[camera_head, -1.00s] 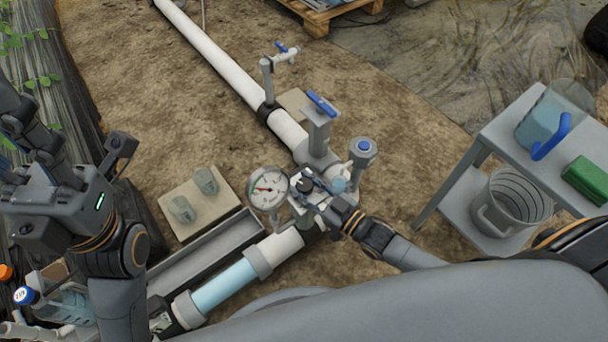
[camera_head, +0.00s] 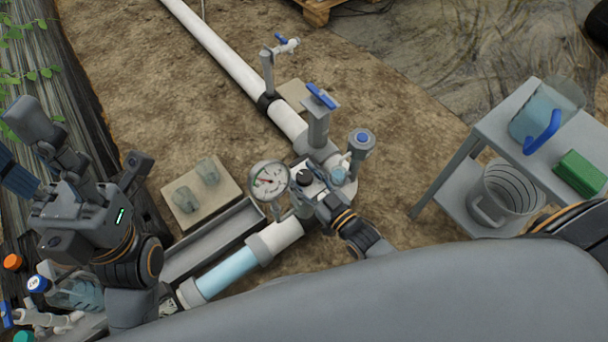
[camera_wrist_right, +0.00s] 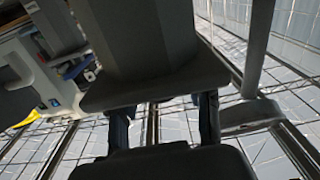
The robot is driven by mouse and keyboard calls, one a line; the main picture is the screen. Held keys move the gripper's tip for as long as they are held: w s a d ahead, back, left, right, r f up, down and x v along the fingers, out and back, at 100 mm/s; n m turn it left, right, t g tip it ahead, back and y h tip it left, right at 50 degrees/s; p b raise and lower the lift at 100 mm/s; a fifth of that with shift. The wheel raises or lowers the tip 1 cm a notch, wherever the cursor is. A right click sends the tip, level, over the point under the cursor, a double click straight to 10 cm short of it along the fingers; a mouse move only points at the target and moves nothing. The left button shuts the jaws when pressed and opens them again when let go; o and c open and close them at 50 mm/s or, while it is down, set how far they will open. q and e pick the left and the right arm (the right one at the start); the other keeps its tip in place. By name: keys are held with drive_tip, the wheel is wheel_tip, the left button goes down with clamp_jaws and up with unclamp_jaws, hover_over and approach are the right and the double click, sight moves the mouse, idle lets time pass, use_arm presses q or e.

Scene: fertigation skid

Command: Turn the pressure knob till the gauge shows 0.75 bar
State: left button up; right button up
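The round white-faced pressure gauge (camera_head: 269,181) stands on the pipe assembly. Its needle and red marks show, but the reading is too small to make out. The dark knob (camera_head: 304,177) sits just right of the gauge, with its top visible. My right gripper (camera_head: 318,193) is close to the knob, at its lower right. Whether its fingers touch the knob, and how far apart they are, I cannot tell.
A blue-handled valve (camera_head: 320,115) and a grey blue-capped fitting (camera_head: 361,145) stand close behind the knob. Two clear cups (camera_head: 208,171) rest on a board at left. A grey cart (camera_head: 455,170) with a jug and green box is at right. Bare soil lies between.

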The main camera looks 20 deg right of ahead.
drive_tip(key=shift+o, duration=0.3)
drive_tip(key=shift+s+d, duration=0.1)
drive_tip(key=shift+s, duration=0.15)
drive_tip(key=v, duration=1.1)
drive_tip(key=shift+s, duration=0.2)
drive_tip(key=shift+d, duration=0.1)
